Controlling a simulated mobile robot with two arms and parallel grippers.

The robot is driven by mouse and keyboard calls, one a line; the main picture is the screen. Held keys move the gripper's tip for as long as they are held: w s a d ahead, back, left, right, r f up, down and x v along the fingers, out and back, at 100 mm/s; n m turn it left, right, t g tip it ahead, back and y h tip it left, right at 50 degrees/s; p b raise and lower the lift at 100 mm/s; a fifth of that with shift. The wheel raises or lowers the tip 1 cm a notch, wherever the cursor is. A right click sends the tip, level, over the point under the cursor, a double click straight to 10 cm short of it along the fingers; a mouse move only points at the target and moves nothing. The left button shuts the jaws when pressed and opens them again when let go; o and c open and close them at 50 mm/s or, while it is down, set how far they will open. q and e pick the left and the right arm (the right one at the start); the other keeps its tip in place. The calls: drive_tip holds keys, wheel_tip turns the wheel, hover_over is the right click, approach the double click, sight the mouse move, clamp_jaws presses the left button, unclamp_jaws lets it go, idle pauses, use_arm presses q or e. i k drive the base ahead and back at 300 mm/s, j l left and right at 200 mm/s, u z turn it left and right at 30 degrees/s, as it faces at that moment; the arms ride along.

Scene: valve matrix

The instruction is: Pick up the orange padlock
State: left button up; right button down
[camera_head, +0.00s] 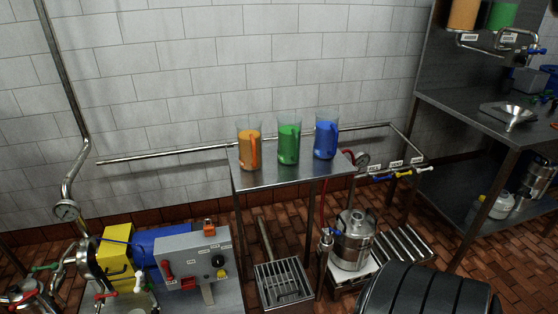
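A small orange object that looks like the padlock (209,228) sits at the top edge of the grey control box (190,262), at the lower left. It is small in the picture, so I cannot tell whether it is hooked to the box or only resting on it. Neither of my grippers shows in the head view.
A steel table (290,178) holds orange (249,147), green (289,143) and blue (326,138) jugs. Pipes and valves stand left of the control box. A floor grate (283,283) and a steel vessel (353,242) lie to its right. A dark ribbed shape (425,290) fills the bottom right.

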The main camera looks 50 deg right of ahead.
sight(209, 229)
drive_tip(key=z, duration=1.1)
drive_tip(key=l, duration=0.3)
drive_tip(key=i+l, duration=0.1)
drive_tip(key=l, duration=0.2)
